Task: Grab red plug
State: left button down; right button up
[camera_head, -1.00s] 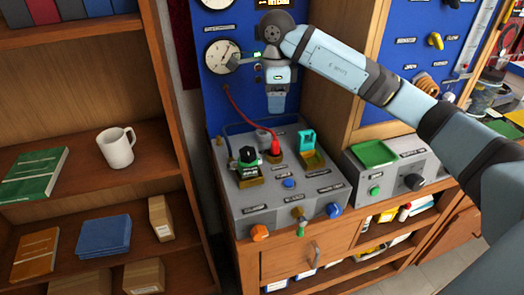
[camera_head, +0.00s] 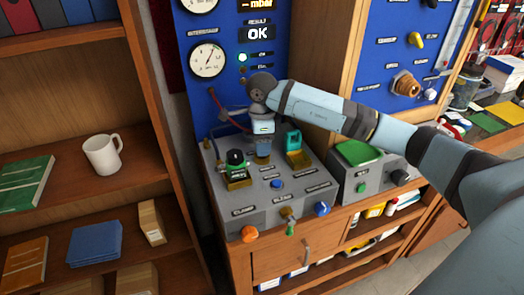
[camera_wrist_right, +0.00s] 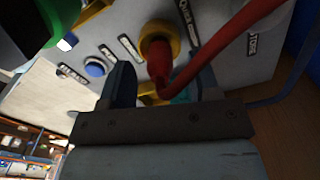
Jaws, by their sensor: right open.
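The red plug (camera_wrist_right: 158,62) sits upright in a yellow-rimmed socket on the grey testbench box, seen in the right wrist view. Its red cable (camera_wrist_right: 225,42) runs off to the upper right, passing by the right-hand finger. My right gripper (camera_wrist_right: 163,76) is open, with one finger on each side of the plug; whether they touch it I cannot tell. In the head view my right gripper (camera_head: 263,150) points down over the box (camera_head: 265,205) and hides the plug. Only part of the red cable (camera_head: 217,105) shows there. My left gripper is not in view.
A black plug (camera_head: 236,160) stands left of the gripper and a teal part (camera_head: 293,142) stands close to its right. The blue gauge panel (camera_head: 225,25) rises behind. A grey box with a green tray (camera_head: 360,152) is at the right.

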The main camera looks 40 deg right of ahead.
grip_shut()
jog(key=shift+r, duration=0.1)
